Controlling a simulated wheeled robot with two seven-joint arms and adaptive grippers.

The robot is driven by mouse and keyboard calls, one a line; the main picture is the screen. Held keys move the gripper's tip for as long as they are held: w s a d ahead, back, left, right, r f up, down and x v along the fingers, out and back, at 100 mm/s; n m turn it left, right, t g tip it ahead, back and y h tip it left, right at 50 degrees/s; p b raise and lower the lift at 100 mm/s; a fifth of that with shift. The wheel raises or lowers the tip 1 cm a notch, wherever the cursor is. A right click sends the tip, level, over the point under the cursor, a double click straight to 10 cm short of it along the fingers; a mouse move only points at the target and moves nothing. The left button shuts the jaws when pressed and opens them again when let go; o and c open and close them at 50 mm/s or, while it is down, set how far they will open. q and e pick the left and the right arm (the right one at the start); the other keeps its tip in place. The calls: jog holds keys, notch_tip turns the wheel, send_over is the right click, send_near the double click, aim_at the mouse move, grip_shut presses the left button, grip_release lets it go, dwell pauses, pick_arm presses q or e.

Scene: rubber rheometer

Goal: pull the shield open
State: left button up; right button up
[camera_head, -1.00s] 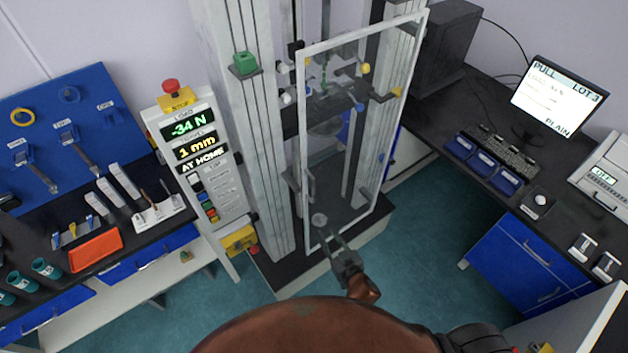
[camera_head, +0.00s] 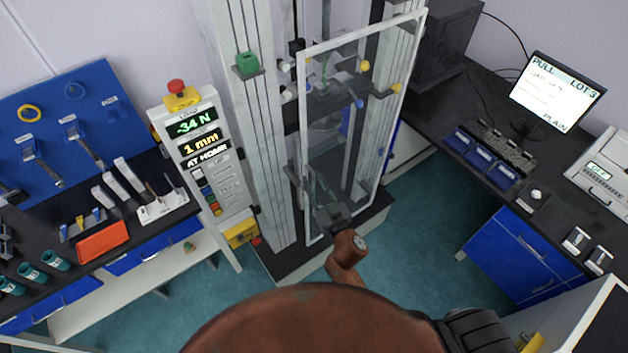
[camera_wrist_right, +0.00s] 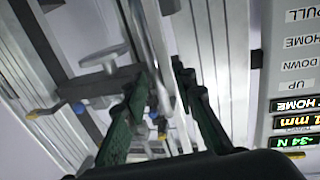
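The shield (camera_head: 362,130) is a clear panel in a pale frame on the front of the test machine. It stands across the machine's opening, with its upright handle by the left frame edge. My right gripper (camera_head: 312,178) has reached the handle area at the shield's lower left. In the right wrist view its two dark green fingers (camera_wrist_right: 160,90) are apart, with pale upright bars showing between and beyond them. I cannot tell whether they touch the handle, which the fingers largely cover in the head view. My left gripper is not in view.
A control panel (camera_head: 205,155) reading -34 N, 1 mm and AT HOME stands left of the machine, with a red stop button (camera_head: 177,87). A left bench holds an orange tray (camera_head: 103,242). A right bench carries a monitor (camera_head: 555,95). Floor is clear right of the machine.

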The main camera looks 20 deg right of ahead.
jog(key=shift+w, duration=0.1)
jog(key=shift+c, duration=0.4)
grip_shut()
dwell(0.3)
